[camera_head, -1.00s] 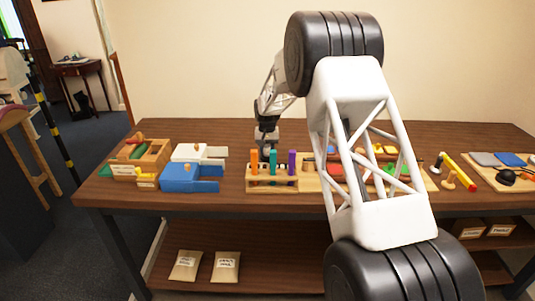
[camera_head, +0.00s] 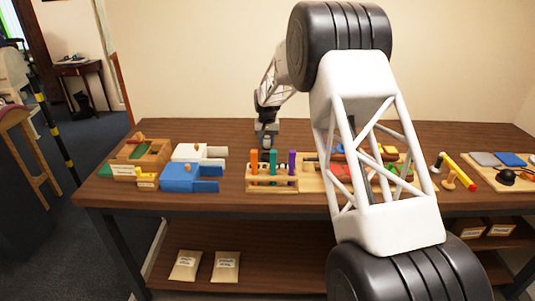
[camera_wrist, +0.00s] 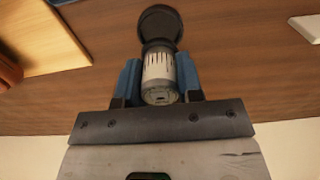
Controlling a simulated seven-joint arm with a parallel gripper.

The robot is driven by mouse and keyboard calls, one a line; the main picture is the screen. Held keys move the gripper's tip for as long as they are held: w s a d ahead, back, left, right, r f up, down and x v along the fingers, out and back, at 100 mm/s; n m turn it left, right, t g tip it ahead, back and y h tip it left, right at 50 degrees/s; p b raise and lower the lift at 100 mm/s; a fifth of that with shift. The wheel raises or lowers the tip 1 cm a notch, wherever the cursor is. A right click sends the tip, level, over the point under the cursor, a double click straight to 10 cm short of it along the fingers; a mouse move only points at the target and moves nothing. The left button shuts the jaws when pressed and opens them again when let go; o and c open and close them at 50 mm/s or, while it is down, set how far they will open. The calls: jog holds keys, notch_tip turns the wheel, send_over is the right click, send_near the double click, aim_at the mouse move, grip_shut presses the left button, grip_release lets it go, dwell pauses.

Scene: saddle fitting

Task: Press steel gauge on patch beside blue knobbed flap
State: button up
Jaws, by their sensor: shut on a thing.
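My gripper (camera_wrist: 159,84) is shut on the steel gauge (camera_wrist: 158,72), a short cylinder with a pale, black-marked band and a wide dark round end, between two blue fingers in the wrist view. In the head view my gripper (camera_head: 266,144) is behind the rack of coloured pegs; the gauge is not clear there. The blue box (camera_head: 190,178) stands left of it at the table's front, with a blue flap and a small tan knob (camera_head: 189,167) on top. I cannot make out the patch.
A white knobbed box (camera_head: 192,152) stands just behind the blue one. A wooden tray (camera_head: 152,160) is at the far left. The peg rack (camera_head: 272,186) stands in front of my gripper. Coloured blocks and a board (camera_head: 515,184) are at right. The table behind the boxes is clear.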

jog(key=shift+r, duration=0.1)
dwell(0.3)
jog(key=d+r, duration=0.2)
jog(key=d, duration=0.6)
jog(key=s+d+r, duration=0.1)
jog(key=d+r, duration=0.1)
jog(key=d, duration=0.7)
jog(key=s+d+r, duration=0.1)
jog(key=d, duration=0.7)
jog(key=shift+s+d+r, duration=0.25)
jog(key=shift+d+r, duration=0.05)
jog(key=shift+r, duration=0.1)
jog(key=shift+f, duration=0.2)
jog(key=shift+f, duration=1.2)
jog(key=shift+f, duration=1)
dwell(0.8)
jog(key=o, duration=0.9)
jog(key=shift+c, duration=0.2)
jog(key=shift+r, duration=0.15)
notch_tip(320, 180, up, 8)
